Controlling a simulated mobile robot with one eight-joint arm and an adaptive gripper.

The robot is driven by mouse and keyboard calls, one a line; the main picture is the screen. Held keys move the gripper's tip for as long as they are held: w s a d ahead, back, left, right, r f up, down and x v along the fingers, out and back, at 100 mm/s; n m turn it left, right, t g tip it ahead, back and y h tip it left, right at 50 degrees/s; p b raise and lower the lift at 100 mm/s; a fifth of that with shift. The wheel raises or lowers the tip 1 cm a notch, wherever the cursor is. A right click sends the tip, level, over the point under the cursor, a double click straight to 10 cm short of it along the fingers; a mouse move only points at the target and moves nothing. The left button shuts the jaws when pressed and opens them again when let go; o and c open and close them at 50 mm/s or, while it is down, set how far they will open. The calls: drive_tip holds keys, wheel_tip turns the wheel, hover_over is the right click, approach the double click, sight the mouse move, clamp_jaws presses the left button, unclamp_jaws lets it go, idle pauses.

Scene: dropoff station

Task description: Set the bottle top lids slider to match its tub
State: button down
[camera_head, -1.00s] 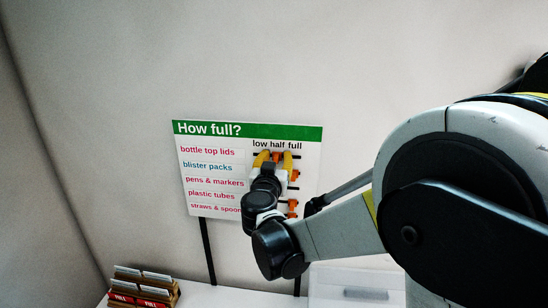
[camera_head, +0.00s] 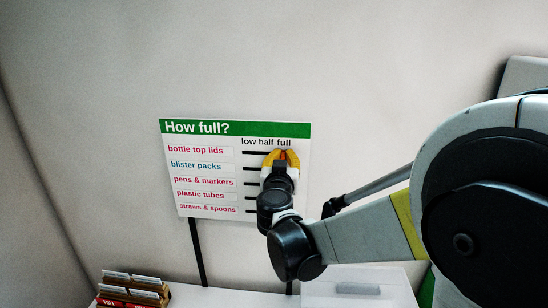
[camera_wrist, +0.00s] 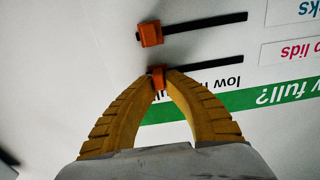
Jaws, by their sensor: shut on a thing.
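The "How full?" board (camera_head: 205,205) stands upright with rows of names and slots under "low half full". The "bottle top lids" row (camera_head: 195,149) is the top one. My gripper (camera_head: 283,155) is at this row, below "full", with its yellow fingers shut on the orange bottle top lids slider (camera_wrist: 158,78). In the wrist view, turned upside down, my gripper (camera_wrist: 158,75) holds that slider at the full end of its black slot (camera_wrist: 208,66). In the head view, my gripper and arm hide the lower rows' sliders.
The blister packs slider (camera_wrist: 150,33) sits close by, at the full end of its own slot. A wooden card box (camera_head: 133,291) stands at the lower left on the white table. A translucent tub (camera_head: 395,290) is at the lower right, partly behind my arm.

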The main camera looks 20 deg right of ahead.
drive_tip(key=c, duration=1.5)
unclamp_jaws()
drive_tip(key=shift+d, duration=0.2)
drive_tip(key=shift+o, duration=0.2)
drive_tip(key=shift+d, duration=0.1)
drive_tip(key=shift+s, duration=0.1)
drive_tip(key=shift+s+a, duration=0.25)
drive_tip(key=v, duration=1.1)
drive_tip(key=shift+s, duration=0.15)
drive_tip(key=shift+f, duration=0.15)
